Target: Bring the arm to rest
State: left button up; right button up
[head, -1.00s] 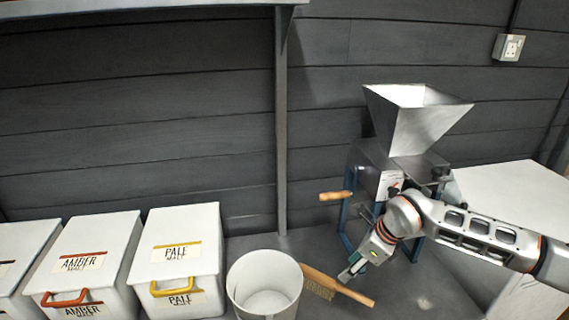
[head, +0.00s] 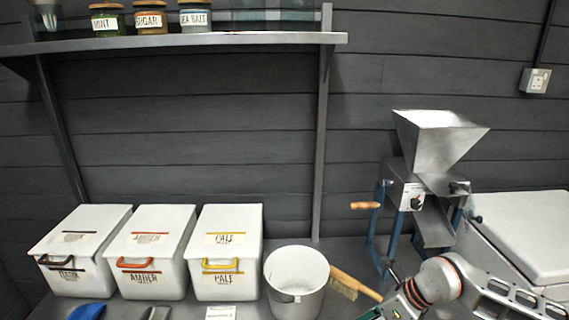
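My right arm comes in from the right, and its gripper (head: 378,313) is low at the bottom edge of the head view. It is right of the white bucket (head: 296,283) and just in front of the wooden-handled brush (head: 352,283). The fingertips are cut off or too small to show whether they are open or shut. I see nothing held in it. My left gripper is not in view.
The grain mill (head: 420,190) with its steel hopper stands behind my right arm, beside a white chest (head: 525,235). Lidded malt bins (head: 228,250) line the left. A shelf (head: 190,42) with jars hangs above. A blue object (head: 87,312) lies at front left.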

jog(key=s+a+r+m+y+p, duration=0.1)
jog(key=s+a+r+y, duration=0.15)
jog(key=a, duration=0.45)
jog(key=s+a+r+m+y, duration=0.1)
jog(key=s+a+r+y, duration=0.1)
jog(key=s+a+y, duration=0.3)
jog(key=a+r+m+t+y+p, duration=0.3)
jog(key=a+r+m+t, duration=0.35)
jog(key=m, duration=0.75)
jog(key=s+d+f+m+t+h+p, duration=0.1)
jog(key=d+f+m+t+h, duration=0.25)
jog(key=d+m, duration=0.35)
jog(key=s+d+f+m+t+h, duration=0.1)
jog(key=d+f+m+t+h, duration=0.3)
jog(key=m, duration=0.5)
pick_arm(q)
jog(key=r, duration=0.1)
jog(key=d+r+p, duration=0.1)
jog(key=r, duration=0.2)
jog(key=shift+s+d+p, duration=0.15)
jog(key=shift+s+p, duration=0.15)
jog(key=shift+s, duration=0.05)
pick_arm(e)
jog(key=s+d+f+m+g+h, duration=0.5)
jog(key=s+d+f+m, duration=0.3)
jog(key=s+f, duration=0.5)
jog(key=shift+s+d+m+g+h, duration=0.4)
jog(key=shift+s+d+h, duration=0.2)
jog(key=shift+h, duration=0.2)
